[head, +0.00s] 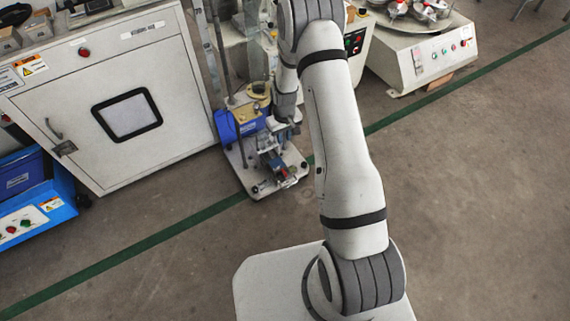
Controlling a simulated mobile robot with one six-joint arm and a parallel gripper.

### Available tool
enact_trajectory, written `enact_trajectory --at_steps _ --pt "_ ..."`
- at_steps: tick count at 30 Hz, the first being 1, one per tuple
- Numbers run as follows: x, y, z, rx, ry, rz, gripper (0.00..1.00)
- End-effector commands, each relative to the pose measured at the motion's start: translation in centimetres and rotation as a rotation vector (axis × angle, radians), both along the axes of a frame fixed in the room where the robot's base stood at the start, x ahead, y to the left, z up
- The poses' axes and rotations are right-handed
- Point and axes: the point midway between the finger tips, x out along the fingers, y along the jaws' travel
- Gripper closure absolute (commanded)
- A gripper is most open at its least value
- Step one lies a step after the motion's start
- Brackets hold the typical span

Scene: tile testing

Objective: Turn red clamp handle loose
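A small machine with a blue body (240,121) stands on a white base plate (240,172) on the floor. A small red part (285,172), which looks like the clamp handle, shows low at the front of this machine. My gripper (275,156) is at the front of the machine, just above and left of the red part. It is small and dark here and overlaps the machine parts. I cannot tell whether its fingers are open or shut, or whether they touch the red part.
A large white cabinet (165,120) with a small window stands left of the machine. A blue unit (45,205) with buttons is at the far left. A white machine with a round table (425,55) stands at the upper right. The floor at the right is clear.

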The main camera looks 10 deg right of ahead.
Motion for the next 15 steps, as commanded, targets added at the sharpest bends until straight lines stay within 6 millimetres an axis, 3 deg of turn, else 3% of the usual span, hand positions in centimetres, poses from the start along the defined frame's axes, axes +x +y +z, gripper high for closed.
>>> enact_trajectory --at_steps 1,3,6,15 --pt "-0.1 0.0 -4.1 0.0 0.013 0.007 0.8" --pt "-0.1 0.0 -7.2 -0.001 0.019 0.019 0.8" --pt "-0.1 0.0 -10.2 0.0 0.024 0.029 0.8" --pt "-0.3 -0.1 -13.5 -0.001 0.028 0.036 0.8"
